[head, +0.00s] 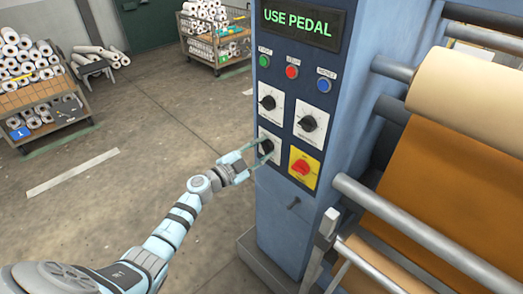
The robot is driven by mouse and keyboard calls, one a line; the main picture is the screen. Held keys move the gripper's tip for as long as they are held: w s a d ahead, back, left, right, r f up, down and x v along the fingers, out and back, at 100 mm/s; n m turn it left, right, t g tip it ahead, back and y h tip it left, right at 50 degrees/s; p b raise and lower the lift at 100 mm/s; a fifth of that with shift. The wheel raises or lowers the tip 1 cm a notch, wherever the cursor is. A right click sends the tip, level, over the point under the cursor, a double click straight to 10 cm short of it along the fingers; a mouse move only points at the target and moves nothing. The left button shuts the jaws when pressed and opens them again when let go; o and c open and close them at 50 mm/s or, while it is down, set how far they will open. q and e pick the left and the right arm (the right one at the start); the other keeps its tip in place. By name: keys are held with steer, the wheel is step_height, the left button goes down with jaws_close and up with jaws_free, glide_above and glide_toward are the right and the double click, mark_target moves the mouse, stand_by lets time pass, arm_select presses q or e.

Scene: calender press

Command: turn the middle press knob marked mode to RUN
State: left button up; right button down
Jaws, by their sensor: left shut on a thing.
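The blue press column (283,215) carries a panel of dark knobs on white plates. One knob (268,102) is at the upper left and another knob (309,123) is to its right. A lower left knob (266,147) sits below the upper left one. My left gripper (262,149) has its fingers on either side of this lower left knob and is shut on it. The fingers partly cover its plate. The knob markings are too small to read, so I cannot tell its setting or which knob is marked mode. My right gripper is not in view.
A red switch on a yellow plate (305,178) is just right of my left gripper. Above are green, red and blue buttons (292,72) and a display (300,24) reading USE PEDAL. Rollers with brown sheet (440,180) are at right. Carts of rolls (215,30) stand behind.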

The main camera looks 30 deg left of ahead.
arm_select(q)
steer(key=shift+m, duration=0.5)
steer(key=m+b, duration=0.1)
steer(key=m, duration=0.7)
steer(key=m+b, duration=0.1)
steer(key=m, duration=0.7)
steer(key=shift+f+m, duration=0.2)
steer(key=shift+m, duration=0.2)
steer(key=o, duration=1)
steer(key=shift+o, duration=0.9)
steer(key=shift+s+r, duration=0.1)
